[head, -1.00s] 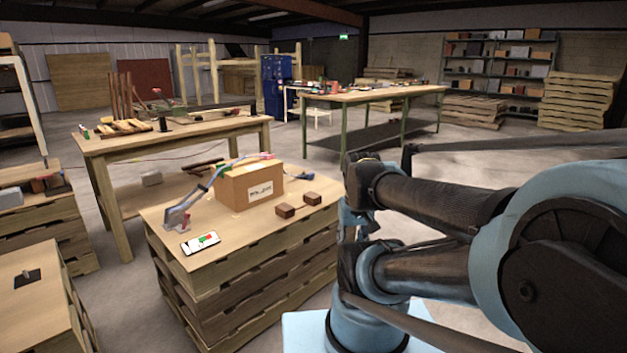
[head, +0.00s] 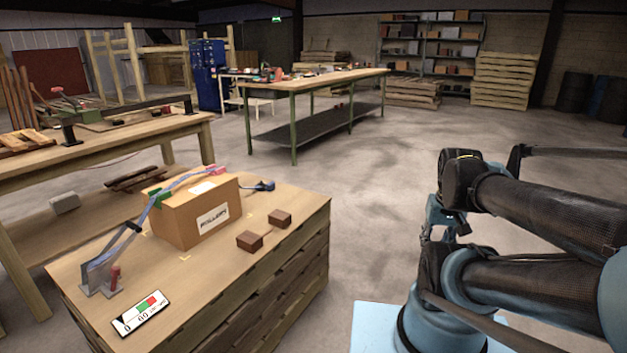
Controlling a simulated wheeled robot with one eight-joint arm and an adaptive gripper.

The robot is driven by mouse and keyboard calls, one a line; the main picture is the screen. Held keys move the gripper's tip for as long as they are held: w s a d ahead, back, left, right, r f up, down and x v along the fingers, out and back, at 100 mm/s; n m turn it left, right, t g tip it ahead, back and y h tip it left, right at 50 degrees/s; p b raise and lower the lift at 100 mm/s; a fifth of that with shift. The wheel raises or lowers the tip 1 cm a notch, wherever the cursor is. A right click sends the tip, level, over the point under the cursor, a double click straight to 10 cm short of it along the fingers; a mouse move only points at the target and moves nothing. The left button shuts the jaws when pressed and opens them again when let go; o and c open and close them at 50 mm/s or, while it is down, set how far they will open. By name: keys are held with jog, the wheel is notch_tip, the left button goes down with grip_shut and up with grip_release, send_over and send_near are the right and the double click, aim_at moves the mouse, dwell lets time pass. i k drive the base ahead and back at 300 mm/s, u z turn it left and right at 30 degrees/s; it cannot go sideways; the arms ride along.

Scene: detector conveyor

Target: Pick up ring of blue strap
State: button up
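A blue strap (head: 176,188) runs over a cardboard box (head: 180,223) on a wooden-topped stack at the lower left in the head view. It slants down left to a grey metal bracket (head: 99,276) and passes a green piece (head: 160,198) and a pink-red piece (head: 209,170). A small dark-blue item (head: 264,186) lies just right of the box; I cannot tell whether it is a ring of strap. My folded arm is at the right, apart from the stack. My gripper (head: 441,222) seems partly hidden by my arm; its fingers cannot be made out.
Two brown blocks (head: 265,229) and a white card with red and green patches (head: 140,313) lie on the same top. A wooden workbench (head: 178,127) stands behind at left, and a green-legged table (head: 330,88) stands farther back. The floor between stack and arm is clear.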

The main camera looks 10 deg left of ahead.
aim_at(270, 185)
jog(key=z, duration=0.2)
jog(key=i, duration=1.1)
jog(key=u, duration=0.45)
jog(key=i, duration=0.5)
jog(key=u, duration=0.4)
